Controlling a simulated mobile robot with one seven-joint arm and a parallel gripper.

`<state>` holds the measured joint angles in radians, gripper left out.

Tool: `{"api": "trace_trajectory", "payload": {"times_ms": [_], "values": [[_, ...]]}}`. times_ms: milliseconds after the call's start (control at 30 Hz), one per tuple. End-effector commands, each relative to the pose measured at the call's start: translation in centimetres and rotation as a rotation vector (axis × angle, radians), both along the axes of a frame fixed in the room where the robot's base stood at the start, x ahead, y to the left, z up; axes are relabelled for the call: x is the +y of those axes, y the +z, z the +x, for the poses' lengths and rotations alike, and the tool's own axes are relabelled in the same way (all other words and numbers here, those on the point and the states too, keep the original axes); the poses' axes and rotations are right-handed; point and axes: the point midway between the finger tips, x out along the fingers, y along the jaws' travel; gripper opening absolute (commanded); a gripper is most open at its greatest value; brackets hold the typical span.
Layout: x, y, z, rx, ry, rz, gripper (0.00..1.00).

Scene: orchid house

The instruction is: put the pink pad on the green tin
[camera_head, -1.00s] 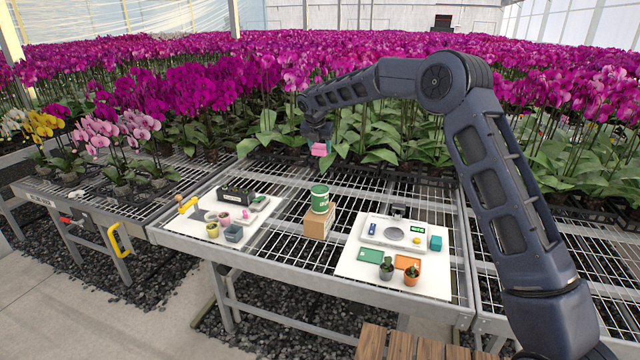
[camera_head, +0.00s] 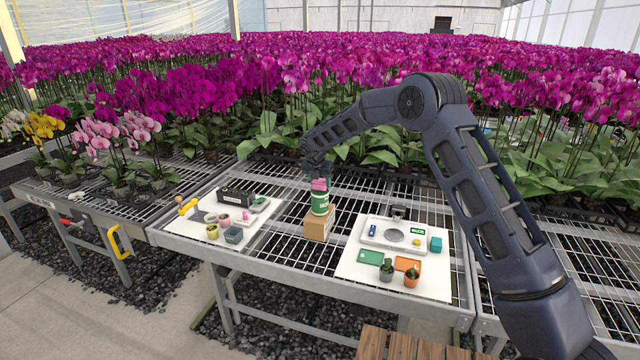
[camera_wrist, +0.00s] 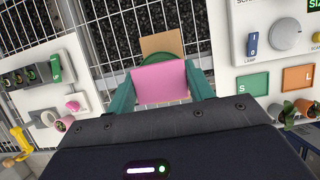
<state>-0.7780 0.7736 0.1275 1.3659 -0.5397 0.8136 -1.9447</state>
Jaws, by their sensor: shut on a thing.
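The pink pad (camera_head: 319,185) is held in my gripper (camera_head: 318,178), directly over the green tin (camera_head: 320,203). In the wrist view the pink pad (camera_wrist: 160,83) sits between the two teal fingers of my gripper (camera_wrist: 160,88), which are shut on it. The green tin (camera_wrist: 163,44) shows behind the pad there, mostly hidden by it. The tin stands upright on a cardboard box (camera_head: 318,224). The pad is at the height of the tin's top; I cannot tell whether they touch.
A left board (camera_head: 196,234) holds several pots and a black box (camera_head: 236,197). Orchids crowd behind.

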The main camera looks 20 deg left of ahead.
Motion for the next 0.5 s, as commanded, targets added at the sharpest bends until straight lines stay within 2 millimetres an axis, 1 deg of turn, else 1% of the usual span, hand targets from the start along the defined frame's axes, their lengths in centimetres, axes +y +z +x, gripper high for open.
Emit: {"api": "trace_trajectory", "payload": {"times_ms": [67, 400, 433, 500], "values": [[0.02, -0.52, -0.03, 0.0, 0.0, 0.0, 0.3], [0.01, -0.77, -0.03, 0.0, 0.0, 0.0, 0.3], [0.01, -0.8, -0.03, 0.0, 0.0, 0.0, 0.54], [0.01, -0.76, -0.02, 0.0, 0.0, 0.0, 0.68]]}}
